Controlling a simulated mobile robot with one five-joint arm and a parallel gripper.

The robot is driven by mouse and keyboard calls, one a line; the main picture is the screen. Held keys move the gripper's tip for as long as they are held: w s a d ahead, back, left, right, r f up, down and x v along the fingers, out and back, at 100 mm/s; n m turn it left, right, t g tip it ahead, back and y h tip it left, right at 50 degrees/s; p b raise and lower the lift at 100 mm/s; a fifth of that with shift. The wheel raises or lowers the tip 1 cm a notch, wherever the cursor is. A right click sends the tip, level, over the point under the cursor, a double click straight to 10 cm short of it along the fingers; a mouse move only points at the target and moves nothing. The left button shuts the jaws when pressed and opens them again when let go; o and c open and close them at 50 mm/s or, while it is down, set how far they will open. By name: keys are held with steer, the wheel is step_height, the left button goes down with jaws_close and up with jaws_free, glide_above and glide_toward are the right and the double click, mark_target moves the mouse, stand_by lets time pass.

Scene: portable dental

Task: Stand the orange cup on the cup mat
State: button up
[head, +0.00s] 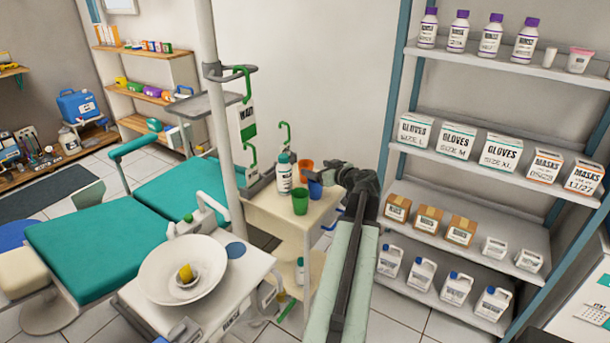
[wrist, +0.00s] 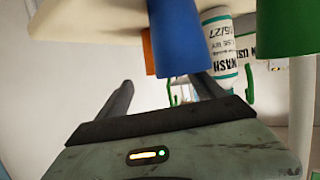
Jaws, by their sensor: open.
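The orange cup (head: 306,168) stands at the back of the small cart top, beyond a blue cup (head: 315,188). In the wrist view, which is upside down, only a strip of the orange cup (wrist: 149,54) shows beside the blue cup (wrist: 178,38). A round blue disc (head: 236,250), which looks like the cup mat, lies bare on the white unit beside the basin. My gripper (head: 322,172) is open at the cart's right side, close to the blue cup.
A green cup (head: 300,202) and a labelled wash bottle (head: 284,174) crowd the cart top (head: 263,208). The white basin (head: 183,270) holds a yellow object. Shelving (head: 480,210) stands to the right.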

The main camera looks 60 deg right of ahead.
mark_target(302, 163)
steer(key=b+x, duration=0.1)
steer(key=x, duration=0.4)
steer(key=shift+w+r, duration=0.15)
steer(key=shift+r, duration=0.05)
steer(key=shift+a, duration=0.1)
steer(key=shift+c, duration=0.4)
steer(key=c, duration=1.4)
step_height(302, 163, up, 10)
steer(key=p, duration=1)
steer(key=shift+r, duration=0.1)
steer(key=shift+c, duration=0.2)
